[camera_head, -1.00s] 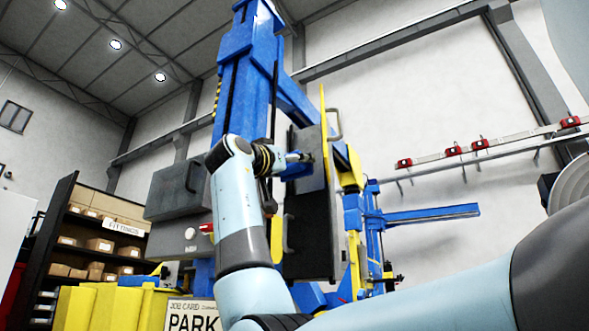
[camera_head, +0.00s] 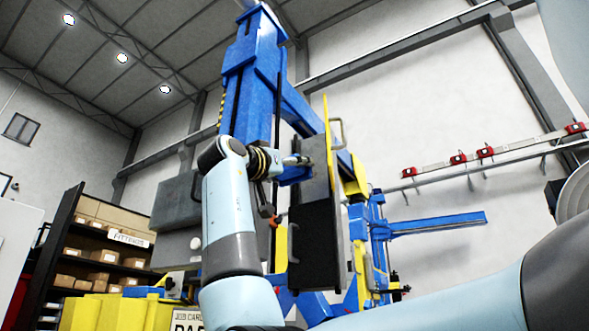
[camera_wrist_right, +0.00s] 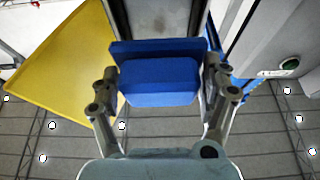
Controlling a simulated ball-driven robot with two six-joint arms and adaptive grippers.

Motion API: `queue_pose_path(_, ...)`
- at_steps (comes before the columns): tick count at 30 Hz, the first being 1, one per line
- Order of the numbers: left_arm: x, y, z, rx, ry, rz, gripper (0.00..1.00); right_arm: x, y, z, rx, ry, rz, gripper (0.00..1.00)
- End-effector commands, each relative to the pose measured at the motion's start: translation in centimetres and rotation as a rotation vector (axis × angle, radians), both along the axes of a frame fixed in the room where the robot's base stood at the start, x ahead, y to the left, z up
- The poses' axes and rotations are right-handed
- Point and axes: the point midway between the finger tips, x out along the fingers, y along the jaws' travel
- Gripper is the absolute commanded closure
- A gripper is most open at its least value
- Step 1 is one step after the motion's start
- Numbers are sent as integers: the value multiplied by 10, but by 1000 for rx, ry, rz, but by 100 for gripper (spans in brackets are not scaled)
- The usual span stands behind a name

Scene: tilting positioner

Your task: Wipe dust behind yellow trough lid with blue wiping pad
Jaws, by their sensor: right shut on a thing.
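The yellow trough lid (camera_head: 328,140) stands on edge in the head view, seen as a thin upright strip with a handle on its right. It also shows as a broad yellow sheet (camera_wrist_right: 72,58) at the left of the right wrist view. My right gripper (camera_head: 300,160) is just left of the lid, near its upper half. In the right wrist view its fingers (camera_wrist_right: 160,82) are shut on the blue wiping pad (camera_wrist_right: 158,80). The pad appears beside the lid; contact with a surface cannot be told. No dust is discernible. My left gripper is not in view.
A dark box-like trough (camera_head: 315,248) hangs below the lid. The blue positioner column (camera_head: 252,85) rises behind my right arm. A grey cabinet (camera_head: 172,212) stands left, with a shelf of boxes (camera_head: 100,255) farther left. A rail with red clamps (camera_head: 485,152) runs along the right wall.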

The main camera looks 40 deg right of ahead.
Motion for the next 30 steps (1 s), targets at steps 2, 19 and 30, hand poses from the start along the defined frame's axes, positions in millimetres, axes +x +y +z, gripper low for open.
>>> queue_pose_path(2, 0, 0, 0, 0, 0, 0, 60, 0, 0, 0, 0, 0, 0, 46)
queue_pose_path(19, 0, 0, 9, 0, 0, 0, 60, 12, -43, 1, -1, 0, -4, 46)
queue_pose_path(30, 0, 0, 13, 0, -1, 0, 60, 19, -66, 0, 0, 0, 0, 46)
